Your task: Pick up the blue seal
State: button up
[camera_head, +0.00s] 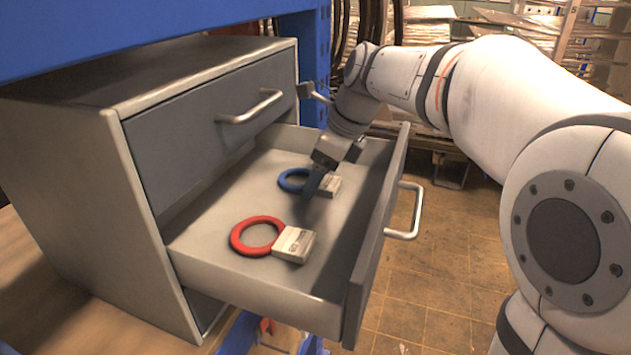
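The blue seal (287,181) is a blue ring with a pale tag block (331,187). It lies in the open lower drawer (208,247), towards its back right. My gripper (312,186) points down at the blue seal, with its fingertips at the side of the ring near the tag. The fingers overlap part of the ring and tag in this view. I cannot tell whether they touch the seal or are open or shut. A red seal (257,236) with a similar pale tag (294,244) lies nearer the front of the drawer, apart from my gripper.
The grey cabinet (70,170) has a closed upper drawer (200,125) with a bar handle. The open drawer's front panel and handle (415,212) stand close to my arm. Blue shelving (150,30) runs above the cabinet. Tiled floor (450,270) lies free to the right.

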jog(key=shift+c, duration=0.4)
jog(key=c, duration=1.1)
jog(key=shift+r, duration=0.1)
jog(key=shift+s+r+b, duration=0.2)
jog(key=shift+r+b, duration=0.1)
jog(key=shift+r, duration=0.1)
notch_tip(320, 180, up, 6)
jog(key=shift+f, duration=0.2)
jog(key=shift+s+a+r, duration=0.2)
jog(key=shift+s+a, duration=0.05)
jog(key=shift+s, duration=0.2)
jog(key=s+a+b, duration=0.1)
jog(key=s+a, duration=0.1)
jog(key=s, duration=0.4)
jog(key=s+a+b, duration=0.1)
jog(key=s+a, duration=0.1)
jog(key=s, duration=0.3)
jog(key=s+a+b, duration=0.2)
jog(key=s, duration=0.4)
jog(key=shift+s+a, duration=0.1)
jog(key=shift+s, duration=0.25)
